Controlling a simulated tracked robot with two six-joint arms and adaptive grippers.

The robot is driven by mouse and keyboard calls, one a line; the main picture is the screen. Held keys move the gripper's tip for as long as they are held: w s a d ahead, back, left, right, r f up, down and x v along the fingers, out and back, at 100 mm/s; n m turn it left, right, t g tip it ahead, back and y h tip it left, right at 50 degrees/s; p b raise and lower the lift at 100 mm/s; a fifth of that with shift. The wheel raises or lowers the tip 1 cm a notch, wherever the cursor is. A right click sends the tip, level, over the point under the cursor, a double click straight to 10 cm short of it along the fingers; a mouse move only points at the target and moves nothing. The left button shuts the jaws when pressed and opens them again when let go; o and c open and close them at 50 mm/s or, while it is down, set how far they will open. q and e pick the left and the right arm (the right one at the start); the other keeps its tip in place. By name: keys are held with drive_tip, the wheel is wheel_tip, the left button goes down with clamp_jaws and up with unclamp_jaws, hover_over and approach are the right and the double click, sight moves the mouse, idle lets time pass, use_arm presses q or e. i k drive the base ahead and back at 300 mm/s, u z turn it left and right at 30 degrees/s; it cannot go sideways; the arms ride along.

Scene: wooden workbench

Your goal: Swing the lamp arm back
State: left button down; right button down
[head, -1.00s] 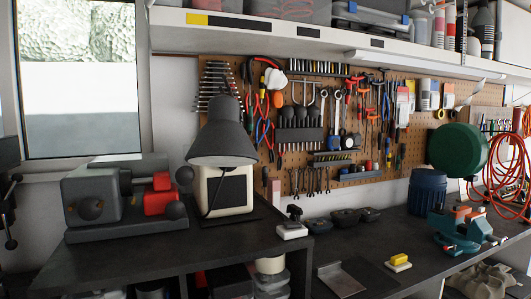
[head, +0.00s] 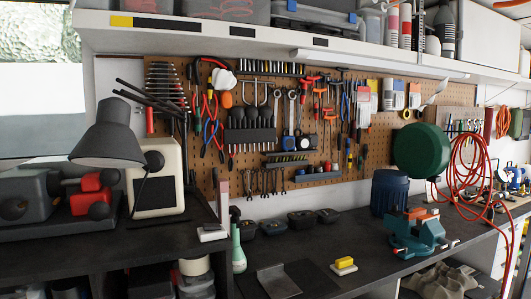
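The desk lamp's dark grey conical shade (head: 108,143) hangs at the left of the head view, its open side facing down. Thin dark lamp arm rods (head: 150,101) run from behind the shade to the right, in front of the pegboard wrenches. The shade overlaps the left part of a cream box (head: 157,178) with a dark front panel; I cannot tell whether this belongs to the lamp. The lamp's foot cannot be made out. Neither of my grippers shows in the head view, and nothing visible touches the lamp.
A grey machine with red parts (head: 91,193) stands below the shade. A green bottle (head: 238,250) stands beside the left bench's edge. A teal vise (head: 415,232) and blue drum (head: 389,192) stand on the right bench. The shelf (head: 200,38) overhangs the pegboard (head: 335,172).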

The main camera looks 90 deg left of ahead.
sight(160, 109)
drive_tip(key=z, duration=0.25)
drive_tip(key=i, duration=0.75)
drive_tip(key=u, duration=1.25)
drive_tip(key=i, duration=0.15)
drive_tip(key=u, duration=3.1)
drive_tip(key=i, duration=1.05)
drive_tip(key=z, duration=0.5)
